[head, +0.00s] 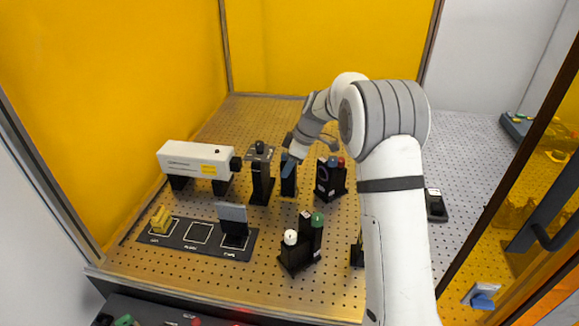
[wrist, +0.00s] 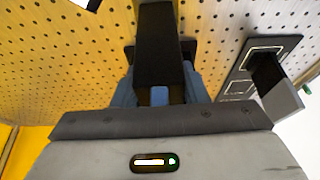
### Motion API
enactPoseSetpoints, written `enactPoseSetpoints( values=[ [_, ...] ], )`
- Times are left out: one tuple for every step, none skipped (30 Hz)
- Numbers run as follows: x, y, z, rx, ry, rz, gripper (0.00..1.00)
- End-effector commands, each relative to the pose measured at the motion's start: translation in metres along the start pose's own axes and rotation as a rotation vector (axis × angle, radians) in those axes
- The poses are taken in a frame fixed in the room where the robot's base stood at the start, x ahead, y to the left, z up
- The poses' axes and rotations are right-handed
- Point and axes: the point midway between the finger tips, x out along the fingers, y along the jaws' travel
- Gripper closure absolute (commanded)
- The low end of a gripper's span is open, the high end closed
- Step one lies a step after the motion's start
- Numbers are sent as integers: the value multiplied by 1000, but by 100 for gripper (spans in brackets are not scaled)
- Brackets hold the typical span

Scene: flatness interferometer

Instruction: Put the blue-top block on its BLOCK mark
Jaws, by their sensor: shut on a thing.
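My gripper (head: 290,163) points down in the middle of the perforated table, its blue fingers shut on the blue-top block (head: 288,183). In the wrist view the block's blue top (wrist: 160,96) shows between the fingers, with a long black shape beyond it. I cannot tell whether the block is clear of the table. A dark plate (head: 216,251) at the front left has three white outlined marks in a row. The middle mark (head: 198,232) is empty and its label seems to read BLOCK. A yellow piece (head: 160,220) stands on the left mark and a grey-topped black piece (head: 233,222) on the right mark.
A white instrument (head: 195,158) stands behind the plate. A black post (head: 261,180) is close left of my gripper, and a black mount (head: 330,180) with coloured knobs close right. Another mount (head: 302,248) with white and green knobs stands in front. Yellow panels enclose the back and left.

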Motion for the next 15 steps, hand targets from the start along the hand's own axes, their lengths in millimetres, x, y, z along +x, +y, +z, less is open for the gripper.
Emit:
enactPoseSetpoints(
  values=[
    [-4,0,-2,-1,1,2,92],
    [-6,0,-2,-1,1,2,92],
    [-8,0,-3,-1,1,3,92],
    [-9,0,-4,-1,1,3,92],
    [-11,1,-4,-1,1,3,92],
    [-13,1,-5,-1,1,4,92],
    [-14,1,-6,-1,1,4,92],
    [-16,1,-7,0,1,4,92],
    [-17,1,-7,0,1,4,92],
    [-19,1,-8,0,1,4,92],
    [-20,1,-8,0,1,4,92],
    [-22,1,-9,0,1,3,92],
    [-23,1,-10,-1,1,3,92],
    [-25,1,-10,0,1,3,92],
    [-26,0,-11,-1,1,3,92]
  ],
)
